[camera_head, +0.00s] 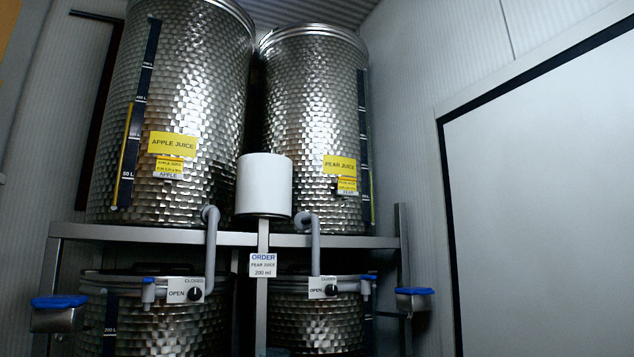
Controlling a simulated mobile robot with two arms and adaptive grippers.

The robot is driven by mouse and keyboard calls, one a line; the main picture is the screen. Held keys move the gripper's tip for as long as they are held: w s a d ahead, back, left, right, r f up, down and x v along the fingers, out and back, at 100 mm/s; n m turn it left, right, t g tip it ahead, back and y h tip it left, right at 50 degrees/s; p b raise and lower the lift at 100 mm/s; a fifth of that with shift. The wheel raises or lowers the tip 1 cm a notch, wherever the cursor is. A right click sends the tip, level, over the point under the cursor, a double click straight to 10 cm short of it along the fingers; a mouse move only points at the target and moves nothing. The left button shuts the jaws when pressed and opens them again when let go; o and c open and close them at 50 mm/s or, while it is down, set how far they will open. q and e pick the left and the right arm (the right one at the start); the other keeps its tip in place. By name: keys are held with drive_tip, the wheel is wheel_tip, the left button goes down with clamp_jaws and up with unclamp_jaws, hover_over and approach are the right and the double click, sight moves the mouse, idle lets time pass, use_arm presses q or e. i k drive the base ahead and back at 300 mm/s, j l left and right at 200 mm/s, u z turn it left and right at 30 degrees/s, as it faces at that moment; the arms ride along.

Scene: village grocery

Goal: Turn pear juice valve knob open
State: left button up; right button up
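The pear juice tank (312,115) is a tall dimpled steel cylinder on the right, with a yellow PEAR JUICE label (339,165). The pear juice valve knob (331,290) is small, round and black, on a white plate below and to the right of the grey pipe (314,247). The plate reads OPEN at the left of the knob, with a smaller word above it. The knob's pointer is too small to read surely. Neither of my grippers is in view, so nothing of mine is seen touching the knob.
The apple juice tank (185,85) stands on the left, with a similar black knob (195,294) below. A white cylinder (263,185) tops a post between the tanks; the order sign (263,265) reads PEAR JUICE 200 ml. A steel shelf (360,242) crosses. Blue-topped holders (413,297) flank the frame.

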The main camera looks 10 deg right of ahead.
sight(331, 289)
drive_tip(key=i+l, duration=0.3)
drive_tip(key=l, duration=0.15)
drive_tip(key=i+l, duration=0.6)
drive_tip(key=l, duration=0.25)
